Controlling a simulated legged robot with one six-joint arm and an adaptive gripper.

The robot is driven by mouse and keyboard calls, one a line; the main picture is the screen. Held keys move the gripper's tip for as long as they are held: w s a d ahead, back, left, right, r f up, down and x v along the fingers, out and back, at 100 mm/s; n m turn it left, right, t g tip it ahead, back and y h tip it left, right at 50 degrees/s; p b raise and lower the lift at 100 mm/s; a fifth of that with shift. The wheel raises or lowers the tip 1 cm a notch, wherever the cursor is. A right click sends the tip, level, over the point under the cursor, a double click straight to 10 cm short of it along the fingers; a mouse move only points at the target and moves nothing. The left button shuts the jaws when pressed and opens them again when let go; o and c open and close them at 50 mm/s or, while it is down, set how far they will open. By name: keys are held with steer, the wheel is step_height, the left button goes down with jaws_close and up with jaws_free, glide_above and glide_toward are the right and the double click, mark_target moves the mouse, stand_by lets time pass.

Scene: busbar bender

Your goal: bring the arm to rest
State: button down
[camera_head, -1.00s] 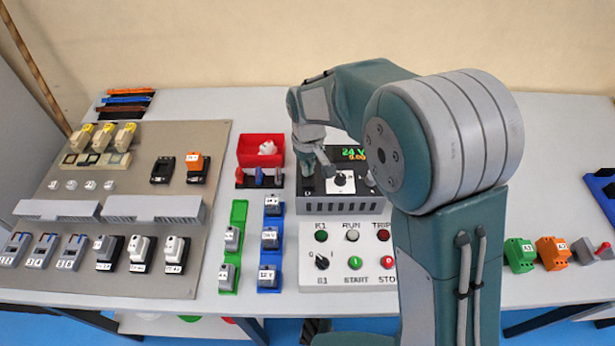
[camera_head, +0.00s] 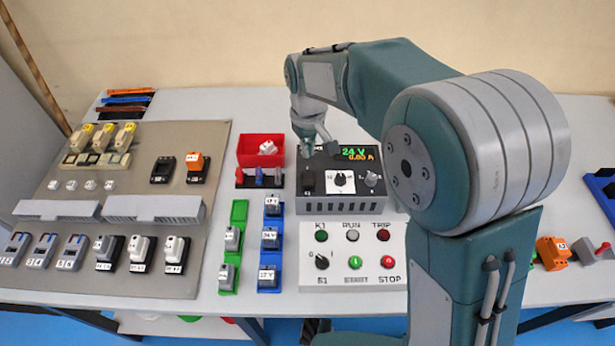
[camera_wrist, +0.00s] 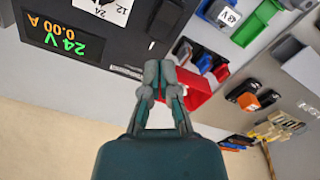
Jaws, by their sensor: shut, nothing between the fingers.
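My gripper (camera_wrist: 160,78) is shut and empty in the wrist view, with its two fingers together. In the head view my gripper (camera_head: 306,150) hangs over the left back part of the black power supply (camera_head: 318,182). It appears to be above the supply; whether it touches cannot be told. The supply's display reads 24 V and 0.00 A, and it also shows in the wrist view (camera_wrist: 75,25). My arm arches from the right front over the supply.
A red bin (camera_head: 245,158) with a white part stands left of the supply. A white control panel (camera_head: 350,275) lies in front. Green (camera_head: 238,212) and blue (camera_head: 271,252) rails hold modules. A grey board (camera_head: 125,180) carries several devices at left. An orange block (camera_head: 553,252) stands at right.

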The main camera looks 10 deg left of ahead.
steer(key=shift+r, duration=0.1)
stand_by(0.4)
steer(key=s+d+r+m+t, duration=0.1)
steer(key=s+d+r+m, duration=0.15)
steer(key=d+r, duration=0.4)
steer(key=s+d+r+m+t, duration=0.1)
steer(key=s+d+r, duration=0.25)
steer(key=d, duration=0.55)
steer(key=s+d+r+m+t, duration=0.1)
steer(key=s+d+m+t, duration=0.2)
steer(key=s+d, duration=0.9)
steer(key=shift+s+r+m+t, duration=0.3)
steer(key=shift+s+m, duration=0.7)
steer(key=shift+m, duration=0.15)
